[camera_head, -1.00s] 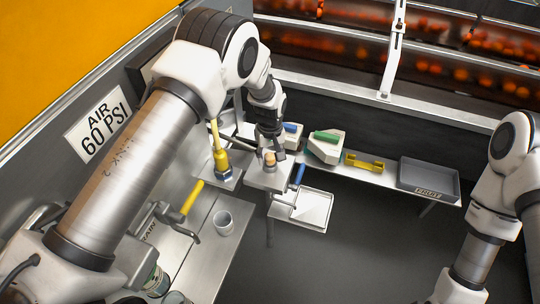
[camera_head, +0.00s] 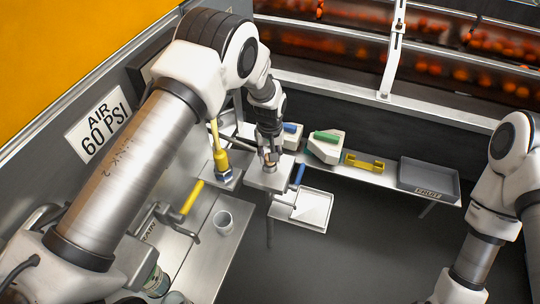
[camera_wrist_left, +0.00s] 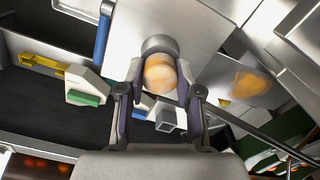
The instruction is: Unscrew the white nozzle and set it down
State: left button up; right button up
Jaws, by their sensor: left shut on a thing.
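The white nozzle looks like a short, rounded cream-and-tan piece (camera_wrist_left: 160,74) in the left wrist view. It sits at a grey round collar (camera_wrist_left: 157,45) on the steel block (camera_head: 257,178). My left gripper (camera_head: 269,163) comes down from above onto this block. In the left wrist view its two fingers (camera_wrist_left: 160,88) are on either side of the nozzle and shut on it. In the head view the fingers mostly hide the nozzle. Whether it is loose from the collar cannot be told. My right arm shows at the right edge, but its gripper is out of view.
A blue handle (camera_head: 299,175) and a white tray (camera_head: 312,210) are close to the right. A green-topped block (camera_head: 326,147), yellow bracket (camera_head: 364,163) and grey bin (camera_head: 428,177) stand on the back shelf. A yellow-handled tool (camera_head: 220,158) and cup (camera_head: 223,221) are to the left.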

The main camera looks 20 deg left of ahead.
pick_arm(q)
jog(key=n, duration=0.7)
jog(key=o, duration=0.6)
